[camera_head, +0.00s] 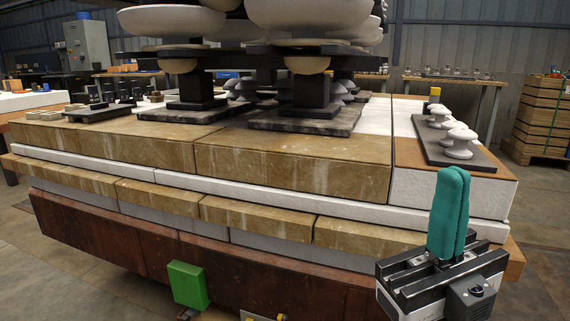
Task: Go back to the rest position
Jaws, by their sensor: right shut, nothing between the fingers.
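My right gripper (449,212) shows at the lower right, with teal fingers pointing up from a black and white body. Its fingers are together with nothing between them. It stands in front of the right end of the layered platform (290,165), and I cannot tell how far apart they are. My left gripper is not in view. Large insulator stacks with white discs (172,20) and black posts (310,92) stand on dark base plates (305,120) on the platform. Their tops are cut off by the frame.
A dark tray (470,157) with small white insulators (459,142) lies at the platform's right end. A green block (188,285) is at the platform's lower front. Wooden crates (541,115) stand at the far right. A grey cabinet (88,45) stands at the back left. Floor shows at the lower left.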

